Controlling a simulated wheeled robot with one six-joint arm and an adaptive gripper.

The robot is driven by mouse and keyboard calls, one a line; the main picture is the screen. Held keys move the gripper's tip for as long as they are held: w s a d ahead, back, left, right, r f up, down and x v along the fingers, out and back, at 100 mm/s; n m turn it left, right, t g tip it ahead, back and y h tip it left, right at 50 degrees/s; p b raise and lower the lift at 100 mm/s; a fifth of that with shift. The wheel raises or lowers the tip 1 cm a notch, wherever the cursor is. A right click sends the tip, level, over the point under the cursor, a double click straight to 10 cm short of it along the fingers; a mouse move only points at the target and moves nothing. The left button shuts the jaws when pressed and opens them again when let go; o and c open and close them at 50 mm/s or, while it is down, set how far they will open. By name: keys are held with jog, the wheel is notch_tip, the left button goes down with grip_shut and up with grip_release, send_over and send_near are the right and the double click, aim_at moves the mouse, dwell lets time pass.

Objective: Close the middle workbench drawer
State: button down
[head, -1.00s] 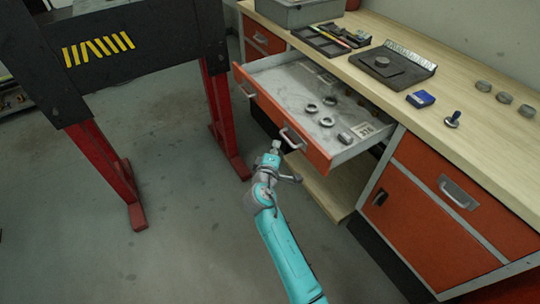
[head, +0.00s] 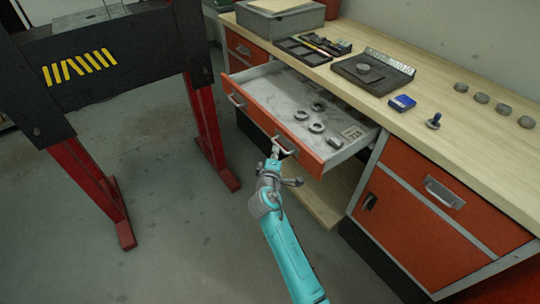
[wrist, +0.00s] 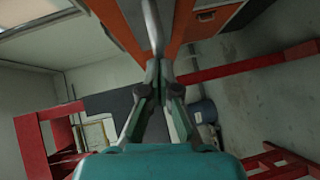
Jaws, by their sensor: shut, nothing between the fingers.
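The orange drawer (head: 258,113) with a grey tray is pulled well out of the workbench. It holds metal rings (head: 316,128) and other small parts. Its front has two handles; the near right handle (head: 286,148) is beside my gripper (head: 275,153). My gripper is shut and empty, its tips at or against this handle; exact contact is hard to tell. In the wrist view, the shut fingertips (wrist: 158,66) point at the metal handle bar (wrist: 153,28), with the orange drawer front (wrist: 122,22) behind it.
The wooden workbench top (head: 460,145) carries a grey box (head: 280,20), a blue block (head: 402,103) and several round parts. An orange cabinet door (head: 400,226) stands right of the drawer. A black stand with red legs (head: 208,130) is on the left; floor between is clear.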

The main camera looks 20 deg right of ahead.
jog(key=w+d, duration=0.3)
jog(key=d, duration=0.6)
jog(key=w+d, duration=0.3)
jog(key=d, duration=0.6)
jog(key=w+d, duration=0.3)
jog(key=d, duration=0.7)
jog(key=shift+w+d, duration=0.1)
jog(key=shift+d, duration=0.35)
jog(key=shift+d+r, duration=0.1)
jog(key=shift+d, duration=0.05)
